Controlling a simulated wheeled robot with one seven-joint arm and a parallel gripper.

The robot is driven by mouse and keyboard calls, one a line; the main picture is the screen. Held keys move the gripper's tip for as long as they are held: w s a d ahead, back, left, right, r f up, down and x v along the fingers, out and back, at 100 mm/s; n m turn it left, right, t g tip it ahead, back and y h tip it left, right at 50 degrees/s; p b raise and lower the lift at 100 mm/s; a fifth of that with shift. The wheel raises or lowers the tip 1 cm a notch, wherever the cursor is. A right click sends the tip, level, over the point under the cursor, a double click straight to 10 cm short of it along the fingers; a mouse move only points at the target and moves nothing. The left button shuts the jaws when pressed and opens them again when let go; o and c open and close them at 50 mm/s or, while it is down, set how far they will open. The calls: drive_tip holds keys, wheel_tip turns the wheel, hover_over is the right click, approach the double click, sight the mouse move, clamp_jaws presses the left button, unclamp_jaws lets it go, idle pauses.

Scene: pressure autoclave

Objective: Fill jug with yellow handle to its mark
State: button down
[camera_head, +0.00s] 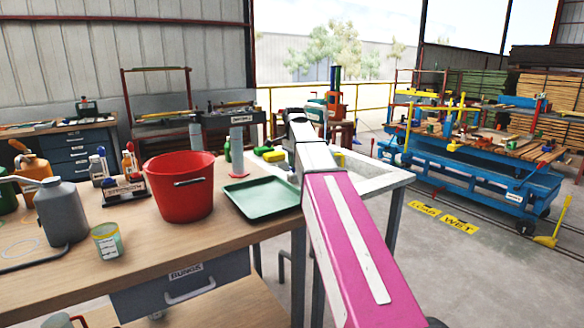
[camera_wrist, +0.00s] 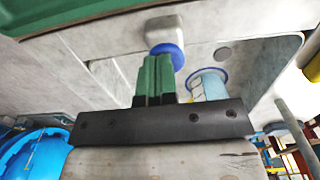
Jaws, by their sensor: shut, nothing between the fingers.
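No jug can be made out clearly. In the wrist view, the green fingers of my gripper (camera_wrist: 155,62) are shut with nothing between them. Their tips are close to a pale fitting with a blue collar (camera_wrist: 166,48); I cannot tell whether they touch it. Right of the fingers is a pale cylinder with a blue rim (camera_wrist: 209,84), partly hidden by the gripper body. A yellow part (camera_wrist: 314,65) is cut off at the right edge. In the head view, my arm hides the gripper and part of the pale sink (camera_head: 376,176). A small yellow piece (camera_head: 340,158) shows beside my arm.
On the wooden bench (camera_head: 245,232) stand a red bucket (camera_head: 180,190), a green tray (camera_head: 262,198), a grey bottle (camera_head: 60,212) and a small can (camera_head: 107,242). A blue cart (camera_head: 480,175) stands at the right. The floor (camera_head: 450,270) before it is largely clear.

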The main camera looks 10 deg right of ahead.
wheel_tip(320, 180, up, 12)
drive_tip(key=shift+w, duration=0.2)
idle(0.5)
drive_tip(key=shift+s, duration=0.1)
